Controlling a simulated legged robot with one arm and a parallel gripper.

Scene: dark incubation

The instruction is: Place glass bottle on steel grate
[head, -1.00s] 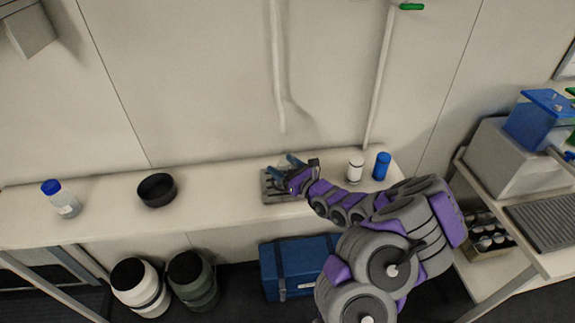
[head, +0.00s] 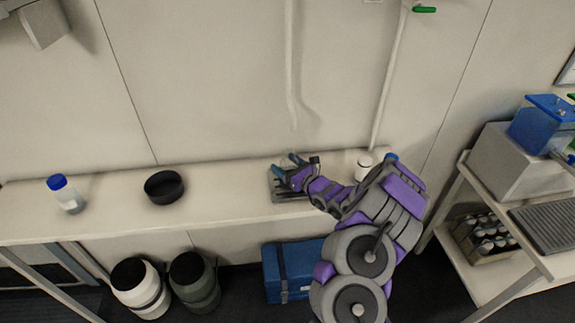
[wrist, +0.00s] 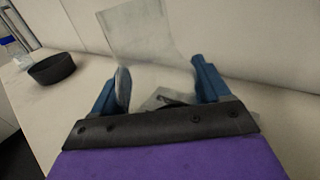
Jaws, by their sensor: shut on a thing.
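A clear glass bottle (wrist: 148,40) stands between the two blue fingers of my gripper (wrist: 160,88) in the wrist view. My gripper is shut on it. In the head view my gripper (head: 290,168) is at the steel grate (head: 275,188) on the long bench, and the bottle is barely visible there. The grate is partly hidden by my gripper. In the wrist view a small grey part shows behind the bottle, perhaps the grate. I cannot tell whether the bottle's base touches the grate.
A black round dish (head: 164,188) and a blue-capped bottle (head: 66,194) stand left on the bench (head: 115,206). A white bottle (head: 363,168) and a blue one (head: 391,158) are right, partly behind my arm. The wall is close behind. A blue case (head: 290,270) is below.

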